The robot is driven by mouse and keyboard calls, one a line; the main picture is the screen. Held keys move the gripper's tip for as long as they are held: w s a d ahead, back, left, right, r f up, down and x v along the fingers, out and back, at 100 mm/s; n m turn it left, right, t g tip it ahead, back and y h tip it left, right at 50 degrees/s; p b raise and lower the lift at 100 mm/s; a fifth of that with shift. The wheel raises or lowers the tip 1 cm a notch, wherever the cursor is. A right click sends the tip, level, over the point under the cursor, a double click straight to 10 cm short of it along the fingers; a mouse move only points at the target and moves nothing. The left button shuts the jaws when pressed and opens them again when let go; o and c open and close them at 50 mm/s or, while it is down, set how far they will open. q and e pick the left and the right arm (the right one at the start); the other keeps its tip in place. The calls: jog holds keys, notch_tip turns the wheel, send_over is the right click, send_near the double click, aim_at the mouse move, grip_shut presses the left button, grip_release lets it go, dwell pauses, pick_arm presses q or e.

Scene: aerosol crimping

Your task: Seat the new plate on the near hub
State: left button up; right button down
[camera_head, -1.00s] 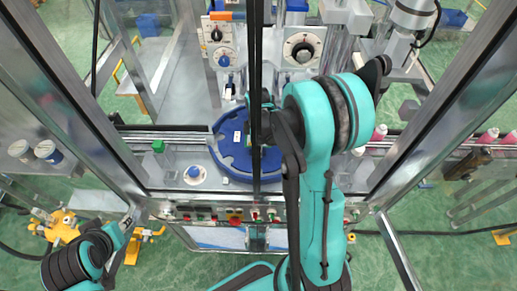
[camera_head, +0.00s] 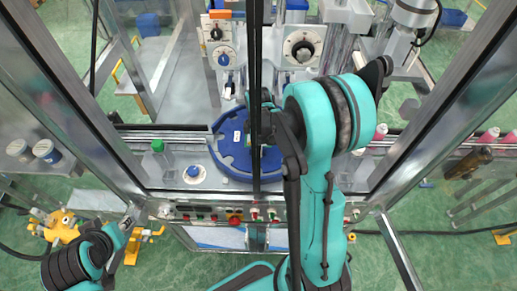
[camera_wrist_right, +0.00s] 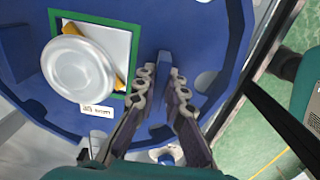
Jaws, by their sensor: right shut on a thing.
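The blue round plate (camera_head: 232,158) with a notched rim and a white label lies level over the machine deck, partly behind a dark upright bar and my right arm. It fills much of the right wrist view (camera_wrist_right: 225,40). My right gripper (camera_wrist_right: 160,78) is closed, fingers close together, on what looks like a raised blue part of the plate. My left gripper (camera_head: 131,218) is low at the left, too small to read.
A green-capped bottle (camera_head: 158,152) and a blue-topped white disc (camera_head: 194,173) stand left of the plate. Dial units (camera_head: 302,48) stand behind it. Metal frame posts (camera_head: 60,90) flank the opening, and a button panel (camera_head: 235,217) runs along the front.

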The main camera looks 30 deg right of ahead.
jog(key=shift+f+b, duration=0.55)
jog(key=c, duration=1.5)
grip_release()
notch_tip(320, 180, up, 12)
jog(key=shift+s+a, duration=0.1)
jog(key=shift+s, duration=0.05)
